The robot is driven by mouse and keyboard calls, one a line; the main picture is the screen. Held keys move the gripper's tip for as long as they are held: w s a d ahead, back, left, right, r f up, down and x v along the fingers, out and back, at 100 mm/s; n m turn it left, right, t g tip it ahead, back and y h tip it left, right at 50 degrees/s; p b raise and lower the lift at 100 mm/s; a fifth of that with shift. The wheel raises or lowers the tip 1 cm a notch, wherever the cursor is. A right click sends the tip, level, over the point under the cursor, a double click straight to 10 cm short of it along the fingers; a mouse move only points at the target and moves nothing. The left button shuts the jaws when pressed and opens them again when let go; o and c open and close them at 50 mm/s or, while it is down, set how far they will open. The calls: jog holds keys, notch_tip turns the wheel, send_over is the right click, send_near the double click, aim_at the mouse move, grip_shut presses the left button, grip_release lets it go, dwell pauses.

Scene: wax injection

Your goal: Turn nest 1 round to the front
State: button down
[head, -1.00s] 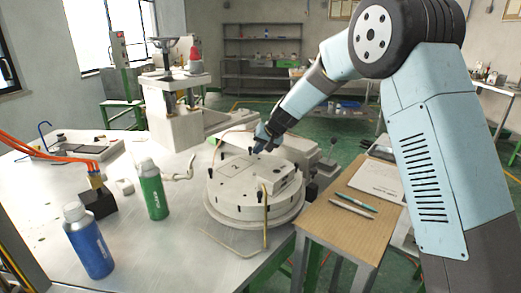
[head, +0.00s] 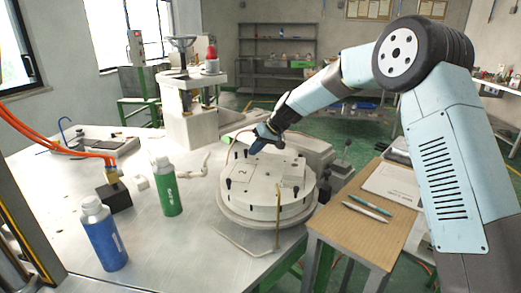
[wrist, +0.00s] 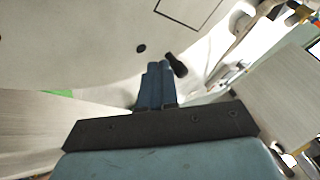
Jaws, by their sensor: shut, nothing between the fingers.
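The round grey turntable (head: 265,205) stands on the metal bench. A flat plate marked 2 (head: 243,174) lies at its front left, and a raised pale block (head: 291,172) sits at its right. Several black pegs stand around the rim. I cannot make out a mark for nest 1. My gripper (head: 256,147) is at the turntable's far side, pointing down, shut and empty. In the wrist view its blue fingers (wrist: 156,80) are together beside a black peg (wrist: 176,65) on the disc's edge; I cannot tell whether they touch it.
A thin brass rod (head: 278,218) stands upright at the turntable's front. A green bottle (head: 166,188), a blue bottle (head: 104,236) and a black block with orange hoses (head: 115,195) stand to the left. A wooden side table (head: 350,232) with pens and papers is at the right.

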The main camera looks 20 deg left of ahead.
jog(key=shift+s+a+n+g, duration=0.9)
jog(key=shift+s+a+n, duration=0.25)
jog(key=shift+n, duration=0.35)
jog(key=shift+s+a+n+g+h, duration=0.25)
jog(key=shift+s+a+n+g, duration=0.2)
jog(key=shift+s+n, duration=0.25)
jog(key=shift+s+a+n+g+h, duration=0.25)
jog(key=shift+s+a+n+g, duration=0.15)
jog(key=shift+s+n, duration=0.25)
jog(key=shift+s+a+n+g+h, duration=0.25)
jog(key=shift+s+n+g+h, duration=0.15)
jog(key=shift+s+n, duration=0.5)
jog(key=shift+s+a+n+g+h, duration=0.3)
jog(key=shift+s+n+g, duration=0.15)
jog(key=shift+s+n, duration=0.4)
jog(key=shift+s+n+g+h, duration=0.5)
jog(key=shift+s+n+h, duration=0.1)
jog(key=shift+s+n, duration=0.6)
jog(key=shift+s, duration=0.1)
